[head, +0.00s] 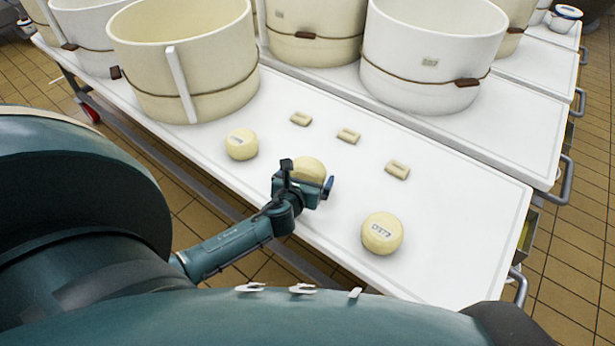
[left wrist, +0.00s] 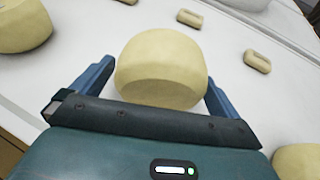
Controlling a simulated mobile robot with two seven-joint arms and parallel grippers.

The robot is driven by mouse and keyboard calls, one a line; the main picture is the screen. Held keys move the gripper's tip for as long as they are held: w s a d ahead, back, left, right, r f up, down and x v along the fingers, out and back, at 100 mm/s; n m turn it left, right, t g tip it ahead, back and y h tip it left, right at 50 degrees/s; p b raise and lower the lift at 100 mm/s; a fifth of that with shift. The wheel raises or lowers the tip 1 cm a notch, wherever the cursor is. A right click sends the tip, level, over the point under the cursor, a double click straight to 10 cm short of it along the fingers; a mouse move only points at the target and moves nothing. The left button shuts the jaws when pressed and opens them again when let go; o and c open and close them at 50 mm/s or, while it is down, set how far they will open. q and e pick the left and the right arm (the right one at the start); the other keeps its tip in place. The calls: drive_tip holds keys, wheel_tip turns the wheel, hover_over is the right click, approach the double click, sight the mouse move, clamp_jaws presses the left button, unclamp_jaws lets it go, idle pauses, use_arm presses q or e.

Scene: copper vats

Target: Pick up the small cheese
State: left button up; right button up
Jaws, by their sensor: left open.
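A round pale-yellow cheese (head: 309,168) sits on the white table, partly hidden by my left gripper (head: 306,178). In the left wrist view, this cheese (left wrist: 162,62) lies between the two blue fingers of the left gripper (left wrist: 158,82), which are open on either side of it. I cannot tell whether either finger touches it. Two similar round cheeses stand apart, one to the left (head: 241,144) and one to the right (head: 382,233). Three small oblong pieces (head: 301,119), (head: 348,135), (head: 397,170) lie in a row behind. My right gripper is not in view.
The white table (head: 460,215) has free room at its right. Large cream and white vats (head: 150,80), (head: 420,75) stand along the back. The table's front edge runs just below the round cheeses, with tiled floor beyond. A metal handle (head: 519,286) sticks out at the right end.

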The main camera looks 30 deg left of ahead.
sight(308, 161)
use_arm(q)
drive_tip(key=shift+w+a+f, duration=0.1)
drive_tip(key=shift+w+f, duration=0.1)
drive_tip(key=shift+w, duration=0.2)
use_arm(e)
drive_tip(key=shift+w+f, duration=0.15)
use_arm(q)
drive_tip(key=c, duration=0.5)
drive_tip(key=shift+r, duration=0.1)
drive_tip(key=c, duration=0.7)
wheel_tip(308, 161, up, 6)
drive_tip(key=p, duration=0.3)
drive_tip(key=shift+c, duration=0.2)
wheel_tip(308, 161, up, 4)
drive_tip(key=shift+f+p, duration=0.25)
drive_tip(key=shift+p, duration=0.7)
drive_tip(key=shift+r, duration=0.3)
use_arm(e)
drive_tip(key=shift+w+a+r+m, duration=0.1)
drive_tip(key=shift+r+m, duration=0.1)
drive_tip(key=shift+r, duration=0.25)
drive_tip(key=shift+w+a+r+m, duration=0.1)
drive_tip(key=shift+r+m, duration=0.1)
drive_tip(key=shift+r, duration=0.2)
